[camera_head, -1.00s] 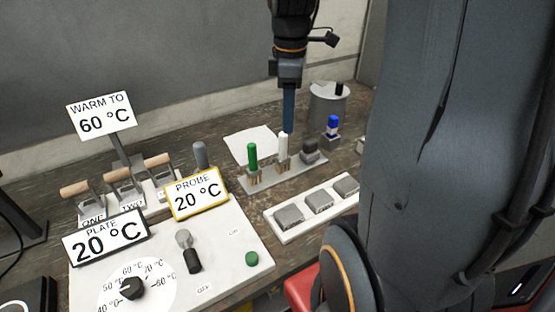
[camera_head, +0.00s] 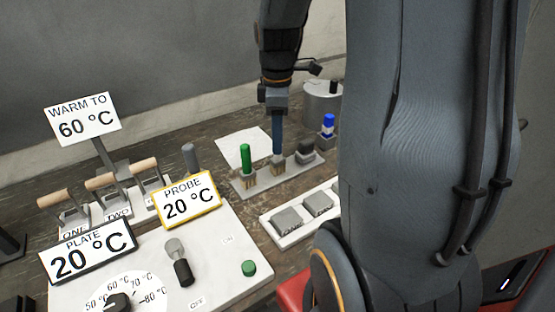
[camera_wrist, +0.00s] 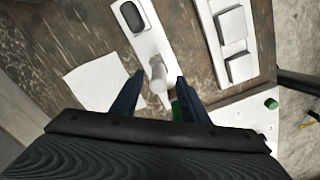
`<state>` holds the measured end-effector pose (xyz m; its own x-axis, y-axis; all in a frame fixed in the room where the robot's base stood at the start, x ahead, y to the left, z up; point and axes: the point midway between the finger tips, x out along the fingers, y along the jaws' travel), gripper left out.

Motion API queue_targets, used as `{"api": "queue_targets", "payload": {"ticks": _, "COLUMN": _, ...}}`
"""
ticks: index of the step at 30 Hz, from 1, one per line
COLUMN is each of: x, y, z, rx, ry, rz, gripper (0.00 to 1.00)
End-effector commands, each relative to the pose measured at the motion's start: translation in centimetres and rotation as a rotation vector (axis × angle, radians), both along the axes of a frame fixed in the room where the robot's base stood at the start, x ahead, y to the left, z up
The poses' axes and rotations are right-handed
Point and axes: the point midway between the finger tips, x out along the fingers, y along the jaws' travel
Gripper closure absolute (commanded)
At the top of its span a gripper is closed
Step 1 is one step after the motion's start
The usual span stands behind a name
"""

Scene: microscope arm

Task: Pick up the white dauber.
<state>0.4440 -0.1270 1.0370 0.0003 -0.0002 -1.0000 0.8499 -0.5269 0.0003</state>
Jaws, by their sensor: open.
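The white dauber (camera_wrist: 157,80) stands in a grey rack (camera_head: 293,173). In the wrist view its pale top shows between my two fingers. In the head view a blue finger of my gripper (camera_head: 278,150) covers it almost fully. My gripper is open, also seen in the wrist view (camera_wrist: 161,77), with one fingertip on each side of the dauber and gaps visible. A green dauber (camera_head: 245,158) stands just left of it in the rack; in the wrist view it is partly hidden behind the right finger.
A dark-topped item (camera_head: 305,152) sits on the rack's right end. A blue-topped item (camera_head: 328,124) and a grey cylinder (camera_head: 321,104) stand behind. A white tray with grey blocks (camera_head: 317,205) lies in front. A white sheet (camera_head: 238,146) lies flat behind.

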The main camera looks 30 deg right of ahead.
Motion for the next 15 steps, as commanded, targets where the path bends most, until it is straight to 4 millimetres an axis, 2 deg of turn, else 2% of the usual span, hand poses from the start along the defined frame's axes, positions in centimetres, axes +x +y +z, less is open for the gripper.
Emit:
{"api": "queue_targets", "payload": {"ticks": 7, "x": 0.0, "y": -0.2, "z": -2.9, "rx": 0.001, "ry": 0.004, "rz": 0.0, "gripper": 0.59}}
{"api": "queue_targets", "payload": {"ticks": 15, "x": 0.1, "y": -0.2, "z": -3.5, "rx": 0.0, "ry": 0.0, "rz": 0.001, "gripper": 0.59}}
